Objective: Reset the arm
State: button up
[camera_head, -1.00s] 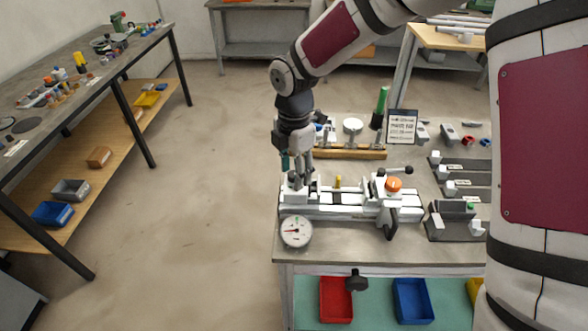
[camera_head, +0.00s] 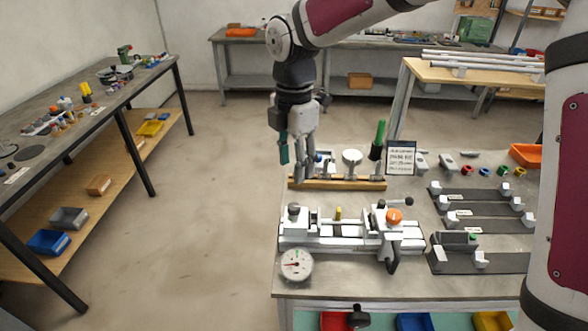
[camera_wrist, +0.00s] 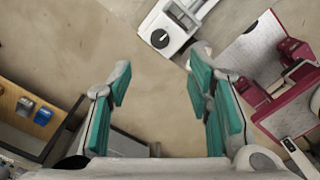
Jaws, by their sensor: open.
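One end of the jig (camera_wrist: 168,30) shows at the top of the wrist view, beyond the fingertips.
The wooden rack (camera_head: 340,184) holds upright tools, one with a green handle (camera_head: 379,134). A small sign (camera_head: 401,158) stands behind it. Dark fixtures (camera_head: 480,262) lie on the right of the bench. A side table (camera_head: 40,128) stands at the left, with open floor between.

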jog(key=s+d+r+m+t+h, duration=0.1)
jog(key=s+d+r+m+t, duration=0.2)
jog(key=s+d+r+m, duration=0.75)
jog(key=s+d+m+t, duration=0.1)
jog(key=s+d+m, duration=0.3)
jog(key=s+m, duration=0.3)
jog(key=s+d+m+t+y, duration=0.1)
jog(key=s+d+m, duration=0.4)
jog(key=m, duration=0.3)
jog(key=shift+s+d+f, duration=0.2)
jog(key=shift+s+f, duration=0.25)
jog(key=shift+s, duration=0.4)
jog(key=shift+o, duration=0.6)
